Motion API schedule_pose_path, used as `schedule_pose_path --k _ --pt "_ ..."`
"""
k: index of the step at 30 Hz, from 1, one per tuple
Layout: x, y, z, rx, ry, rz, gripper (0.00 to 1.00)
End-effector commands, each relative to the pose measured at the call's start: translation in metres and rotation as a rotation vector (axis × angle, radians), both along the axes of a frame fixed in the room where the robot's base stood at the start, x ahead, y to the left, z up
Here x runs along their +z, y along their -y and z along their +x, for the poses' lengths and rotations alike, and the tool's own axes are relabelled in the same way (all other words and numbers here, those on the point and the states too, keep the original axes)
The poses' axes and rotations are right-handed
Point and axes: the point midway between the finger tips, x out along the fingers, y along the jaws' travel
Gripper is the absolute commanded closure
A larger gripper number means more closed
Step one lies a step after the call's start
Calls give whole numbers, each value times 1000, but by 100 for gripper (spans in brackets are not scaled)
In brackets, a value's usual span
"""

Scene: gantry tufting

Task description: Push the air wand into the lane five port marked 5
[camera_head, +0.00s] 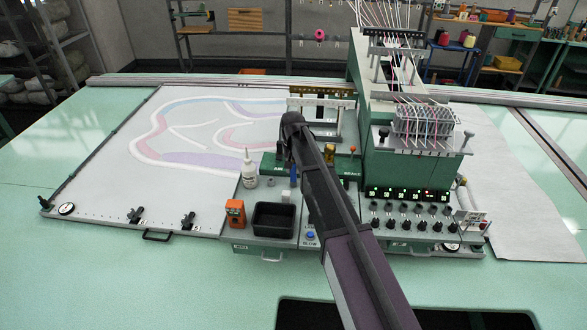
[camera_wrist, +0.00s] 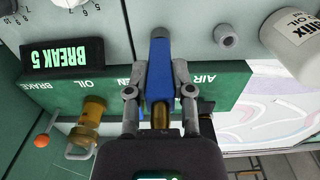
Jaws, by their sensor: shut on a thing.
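My gripper (camera_wrist: 160,90) is shut on the air wand in the wrist view, one finger on each side. The wand has a blue body (camera_wrist: 161,65) and a brass part (camera_wrist: 160,117) between the fingers. It is over the green labelled rack (camera_wrist: 225,82), near the lettering AIR; I cannot tell whether it is seated in it. In the head view my arm hides most of the gripper, and a blue piece (camera_head: 293,172) shows beside the arm. A row of round ports (camera_head: 418,209) runs along the machine front under lit displays; the mark 5 is not readable.
The wrist view shows a BREAK 5 display (camera_wrist: 62,58), a brass fitting (camera_wrist: 88,122), an orange knob (camera_wrist: 42,140) and a white oil bottle (camera_wrist: 295,40). In the head view, a black bin (camera_head: 274,220) and an orange box (camera_head: 235,213) stand front left of my arm.

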Motion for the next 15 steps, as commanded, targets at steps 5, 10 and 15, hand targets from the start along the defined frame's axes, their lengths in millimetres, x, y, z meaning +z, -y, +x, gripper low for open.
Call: schedule_pose_path --k 5,10,15 --pt "-2 -2 1 1 2 4 31" --pt "-2 -2 1 1 1 3 30" --pt "-2 -2 1 1 0 3 30"
